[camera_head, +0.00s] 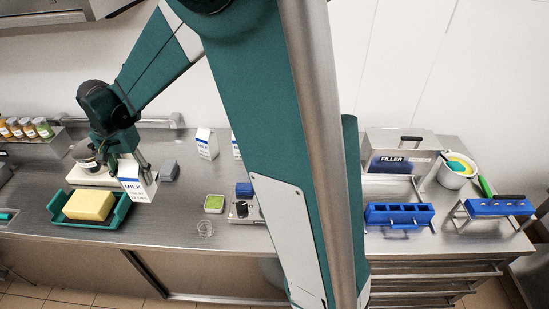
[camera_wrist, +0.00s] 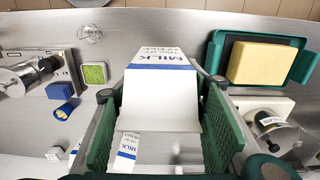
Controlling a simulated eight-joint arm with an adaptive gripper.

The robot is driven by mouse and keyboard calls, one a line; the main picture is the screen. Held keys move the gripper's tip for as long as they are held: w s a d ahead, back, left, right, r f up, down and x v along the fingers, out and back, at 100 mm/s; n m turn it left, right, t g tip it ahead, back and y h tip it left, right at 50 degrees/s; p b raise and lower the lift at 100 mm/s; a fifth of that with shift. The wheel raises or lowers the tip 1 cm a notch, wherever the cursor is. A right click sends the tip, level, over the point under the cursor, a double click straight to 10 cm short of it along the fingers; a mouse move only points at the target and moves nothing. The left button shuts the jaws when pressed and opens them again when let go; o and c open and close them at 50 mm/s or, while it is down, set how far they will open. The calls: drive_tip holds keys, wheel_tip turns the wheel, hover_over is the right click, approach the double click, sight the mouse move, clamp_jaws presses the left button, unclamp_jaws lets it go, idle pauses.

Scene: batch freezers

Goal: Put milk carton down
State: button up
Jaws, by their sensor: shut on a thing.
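My gripper (camera_head: 130,163) is shut on a white milk carton (camera_head: 137,183) with blue lettering. The carton is held near the green tray's right end; I cannot tell whether its base touches the counter. In the wrist view the carton (camera_wrist: 163,90) sits between the two green finger pads of my gripper (camera_wrist: 160,115). A second milk carton (camera_head: 207,144) stands on the counter farther back to the right. A third carton (camera_head: 236,146) is mostly hidden behind my arm.
A green tray (camera_head: 65,218) holds a yellow block (camera_head: 89,204). The steel counter (camera_head: 165,222) is clear in front of the carton. Blue moulds (camera_head: 399,214) lie far right.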

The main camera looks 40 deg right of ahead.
sight(132, 164)
drive_tip(key=r, duration=0.5)
drive_tip(key=shift+w+d+r, duration=0.1)
drive_tip(key=shift+d, duration=0.3)
drive_tip(key=w+d+m, duration=0.1)
drive_tip(key=d+m, duration=0.6)
drive_tip(key=d, duration=3.5)
drive_tip(key=s+d+m, duration=0.1)
drive_tip(key=s+d, duration=0.2)
drive_tip(key=d, duration=0.4)
drive_tip(key=s+d+m, duration=0.1)
drive_tip(key=s+d, duration=0.1)
drive_tip(key=d, duration=0.6)
wheel_tip(132, 164, down, 11)
drive_tip(key=shift+s, duration=0.2)
drive_tip(key=shift+d, duration=0.1)
wheel_tip(132, 164, down, 6)
drive_tip(key=shift+f+p, duration=0.2)
drive_tip(key=shift+p, duration=0.15)
drive_tip(key=shift+f, duration=0.15)
